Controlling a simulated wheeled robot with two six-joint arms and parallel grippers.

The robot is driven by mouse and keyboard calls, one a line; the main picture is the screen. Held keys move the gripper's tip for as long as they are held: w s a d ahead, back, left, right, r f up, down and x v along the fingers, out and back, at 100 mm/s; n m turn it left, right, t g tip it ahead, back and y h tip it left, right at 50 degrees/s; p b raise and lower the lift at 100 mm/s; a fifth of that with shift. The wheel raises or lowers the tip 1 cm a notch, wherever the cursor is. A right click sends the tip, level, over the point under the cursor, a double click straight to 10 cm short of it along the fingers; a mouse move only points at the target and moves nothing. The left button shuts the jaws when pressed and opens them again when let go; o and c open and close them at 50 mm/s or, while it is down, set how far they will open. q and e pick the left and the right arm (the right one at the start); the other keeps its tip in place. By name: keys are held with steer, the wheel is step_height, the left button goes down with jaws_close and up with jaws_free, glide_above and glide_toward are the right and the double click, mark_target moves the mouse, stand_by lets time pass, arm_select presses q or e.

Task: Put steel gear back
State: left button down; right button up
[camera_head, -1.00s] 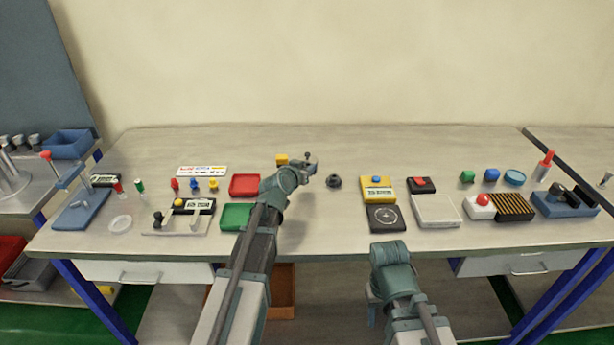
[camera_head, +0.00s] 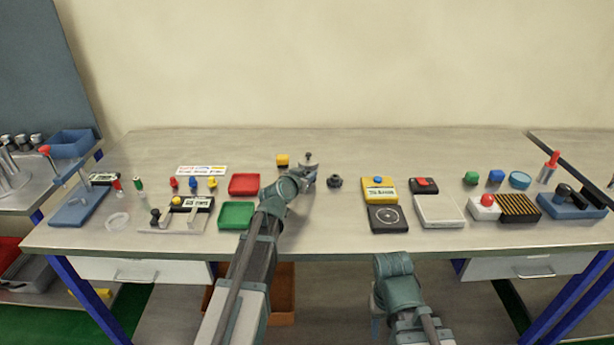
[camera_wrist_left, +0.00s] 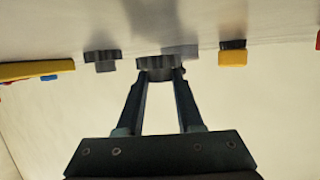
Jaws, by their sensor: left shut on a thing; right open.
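My left gripper (camera_head: 308,168) is shut on a grey toothed gear (camera_wrist_left: 158,66), which sits between the fingertips in the left wrist view. In the head view this gear, with a small knob on top, shows at the end of my left arm, near the middle of the table. A shadow lies close beside it; I cannot tell its exact height. A second, dark gear (camera_head: 335,181) stands on the table just right of the gripper and also shows in the left wrist view (camera_wrist_left: 103,60). My right gripper (camera_head: 376,303) is low in front of the table edge, mostly hidden behind its wrist.
A yellow block (camera_head: 282,160) stands just left of the held gear. Red (camera_head: 244,184) and green (camera_head: 237,215) trays lie left of my left arm. A yellow box (camera_head: 380,190) and a black dial box (camera_head: 387,219) are to the right. The back of the table is clear.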

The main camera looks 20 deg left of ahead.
arm_select(q)
steer(key=shift+s+d+f, duration=0.25)
steer(key=shift+s+f, duration=0.15)
steer(key=shift+f, duration=0.05)
steer(key=c, duration=0.6)
jaws_free()
steer(key=shift+o, duration=0.3)
steer(key=shift+s+d+f, duration=0.1)
steer(key=shift+s, duration=0.1)
arm_select(e)
steer(key=shift+f, duration=0.45)
arm_select(q)
steer(key=shift+r, duration=0.2)
steer(key=shift+w+r+p, duration=0.15)
steer(key=shift+r+p, duration=0.2)
steer(key=shift+p, duration=0.3)
steer(key=p+v, duration=0.1)
steer(key=v, duration=0.2)
steer(key=p+v, duration=0.2)
steer(key=v, duration=0.2)
steer(key=p+v, duration=0.1)
steer(key=v, duration=0.3)
steer(key=shift+a+r, duration=0.3)
steer(key=shift+a, duration=0.1)
arm_select(e)
steer(key=r, duration=0.5)
steer(key=shift+w+a+r, duration=0.1)
steer(key=shift+w+r, duration=0.1)
steer(key=shift+r, duration=0.1)
